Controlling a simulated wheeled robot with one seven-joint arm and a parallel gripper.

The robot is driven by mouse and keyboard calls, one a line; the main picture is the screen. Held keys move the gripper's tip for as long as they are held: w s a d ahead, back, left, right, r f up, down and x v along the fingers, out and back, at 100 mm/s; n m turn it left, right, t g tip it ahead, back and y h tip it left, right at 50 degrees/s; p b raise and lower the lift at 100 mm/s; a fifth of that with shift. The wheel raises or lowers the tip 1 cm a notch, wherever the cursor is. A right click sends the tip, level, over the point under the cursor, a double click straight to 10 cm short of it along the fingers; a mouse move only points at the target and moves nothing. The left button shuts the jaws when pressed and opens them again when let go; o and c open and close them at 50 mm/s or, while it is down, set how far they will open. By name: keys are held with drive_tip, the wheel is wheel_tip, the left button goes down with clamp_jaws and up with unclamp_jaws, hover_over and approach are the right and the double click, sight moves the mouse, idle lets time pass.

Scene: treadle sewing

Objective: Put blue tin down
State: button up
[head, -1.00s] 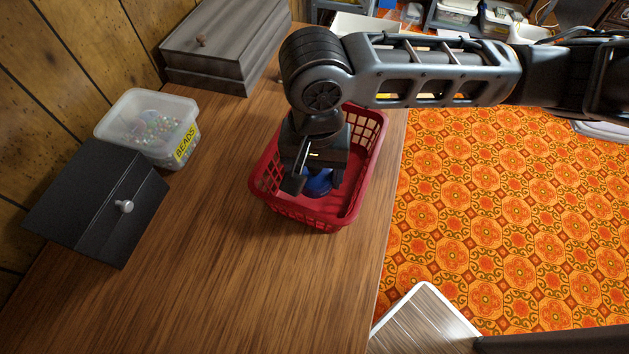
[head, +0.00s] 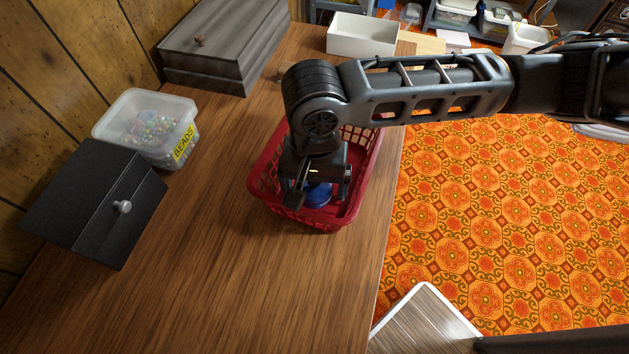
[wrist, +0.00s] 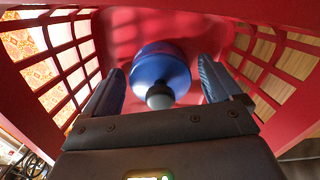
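The blue tin (head: 319,195) is inside the red basket (head: 264,207), near the basket's front end. In the wrist view the tin (wrist: 160,68) is round, with a pale knob facing the camera. My gripper (wrist: 162,85) points down into the basket, with one finger on each side of the tin. A narrow gap shows between each finger and the tin, so the fingers look open. In the head view my gripper (head: 314,200) hides part of the tin. The tin's underside is hidden, so its contact with the basket floor cannot be seen.
The basket stands on a wooden table (head: 215,270) near its right edge. A clear bin of beads (head: 150,125), a black box (head: 95,205) and a grey wooden box (head: 225,45) stand to the left. A white box (head: 362,35) is at the back. The table's front is clear.

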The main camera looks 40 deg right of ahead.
wheel_tip(320, 180, up, 12)
drive_tip(key=shift+r+p, duration=0.15)
drive_tip(key=shift+p, duration=0.5)
